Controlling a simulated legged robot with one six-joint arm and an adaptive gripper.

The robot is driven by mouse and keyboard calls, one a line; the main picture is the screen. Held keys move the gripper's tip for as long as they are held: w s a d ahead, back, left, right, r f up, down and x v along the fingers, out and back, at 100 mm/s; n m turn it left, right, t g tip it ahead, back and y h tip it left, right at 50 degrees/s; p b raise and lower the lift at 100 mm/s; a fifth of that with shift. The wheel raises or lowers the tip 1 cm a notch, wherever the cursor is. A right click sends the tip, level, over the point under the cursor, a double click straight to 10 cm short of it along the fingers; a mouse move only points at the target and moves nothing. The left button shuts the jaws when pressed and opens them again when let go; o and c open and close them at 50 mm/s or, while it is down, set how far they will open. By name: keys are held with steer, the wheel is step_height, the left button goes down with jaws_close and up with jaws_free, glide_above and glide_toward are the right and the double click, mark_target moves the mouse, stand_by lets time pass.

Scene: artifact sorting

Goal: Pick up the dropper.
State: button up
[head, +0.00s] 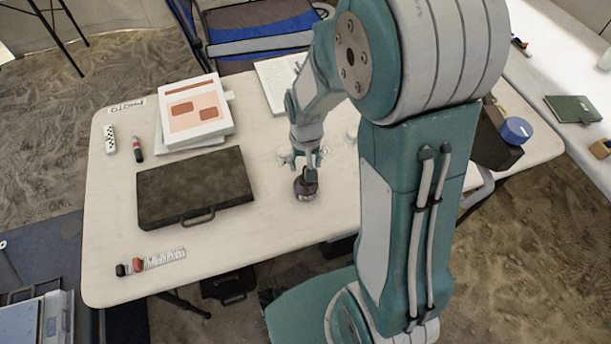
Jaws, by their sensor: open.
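My gripper (305,162) is open and points down over the middle of the white table. Directly below it, between or just under its fingers, is a small dark brown round object (306,190) like a short bottle or jar; its top is partly hidden by the gripper. Contact cannot be made out. A small black and red slim object (137,148) lies at the table's left, beside the box. I cannot tell for sure which of these is the dropper.
On the white table (110,225) are a black case (190,185), a white box (195,95), a dotted white piece (110,139), and a scale strip (165,259) beside small red and black items. A blue chair (262,35) stands behind. The front middle is clear.

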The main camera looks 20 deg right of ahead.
step_height(320, 180, down, 4)
steer(key=shift+w+d+f, duration=0.1)
jaws_close()
stand_by(0.4)
